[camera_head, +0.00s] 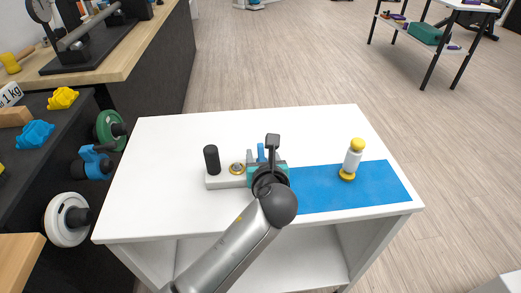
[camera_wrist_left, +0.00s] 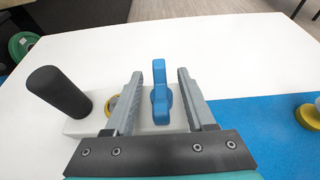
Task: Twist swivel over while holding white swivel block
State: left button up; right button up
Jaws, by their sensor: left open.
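The white swivel block (camera_head: 216,182) lies on the white table, left of the blue mat. A black upright cylinder (camera_head: 211,159) stands at its left end, with a yellow-rimmed ring (camera_head: 237,168) beside it. A blue swivel (camera_head: 261,153) stands upright on the block's right part; it also shows in the left wrist view (camera_wrist_left: 160,95). My left gripper (camera_wrist_left: 158,85) is open, with one finger on each side of the blue swivel and a gap on both sides. In the head view my gripper and arm hide the block's right end. My right gripper is not in view.
The blue mat (camera_head: 320,187) covers the table's right front, with a white and yellow bottle-like object (camera_head: 352,160) upright on it. The white table's (camera_head: 155,150) left and back areas are clear. A rack with weight plates (camera_head: 68,219) stands close on the left.

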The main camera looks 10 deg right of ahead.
pick_arm(q)
jog(key=shift+x, duration=1.5)
grip_shut()
dwell(0.4)
jog(key=shift+c, duration=1.6)
grip_release()
grip_shut()
dwell(0.7)
